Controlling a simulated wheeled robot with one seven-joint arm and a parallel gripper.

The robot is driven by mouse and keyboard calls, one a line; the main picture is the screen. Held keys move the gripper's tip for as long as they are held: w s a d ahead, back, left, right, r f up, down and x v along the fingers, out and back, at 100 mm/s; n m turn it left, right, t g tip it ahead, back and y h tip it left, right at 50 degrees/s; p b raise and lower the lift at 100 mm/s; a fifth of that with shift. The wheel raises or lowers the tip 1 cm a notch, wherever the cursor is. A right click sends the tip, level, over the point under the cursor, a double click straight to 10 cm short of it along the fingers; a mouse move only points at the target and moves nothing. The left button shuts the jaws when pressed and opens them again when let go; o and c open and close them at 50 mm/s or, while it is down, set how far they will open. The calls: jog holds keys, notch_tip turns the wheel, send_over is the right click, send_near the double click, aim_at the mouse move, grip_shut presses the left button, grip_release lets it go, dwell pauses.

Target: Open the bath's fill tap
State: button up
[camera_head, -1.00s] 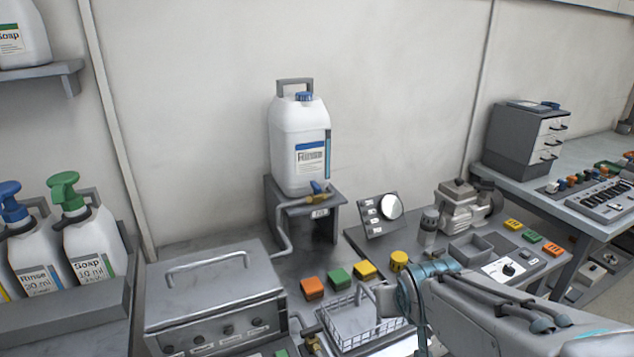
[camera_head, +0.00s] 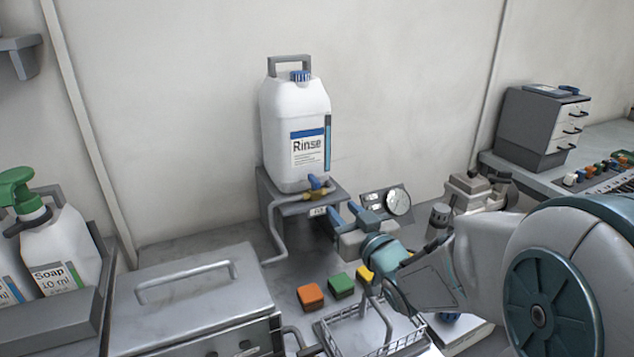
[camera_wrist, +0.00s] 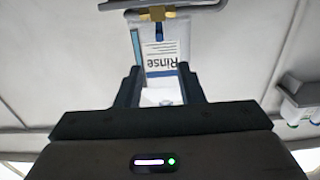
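The fill tap (camera_head: 316,190) is a small brass tap with a blue lever, at the foot of the white Rinse jug (camera_head: 297,115) on a grey stand. A pipe runs from it down toward the lidded metal bath (camera_head: 190,300). My gripper (camera_head: 350,212) is just right of and below the tap, apart from it. In the wrist view the jug appears upside down, with the brass tap (camera_wrist: 157,14) and its blue lever (camera_wrist: 158,32) near the top. The open gripper's two fingers (camera_wrist: 160,80) stand apart, with nothing held between them.
A round gauge (camera_head: 397,201) stands behind my gripper. Orange (camera_head: 310,296), green and yellow blocks and a wire basket (camera_head: 370,325) lie below it. A pump (camera_head: 475,190) stands to the right. The wall behind the jug is clear.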

aim_at(319, 184)
jog(key=p+x, duration=0.1)
jog(key=x, duration=1.2)
grip_shut()
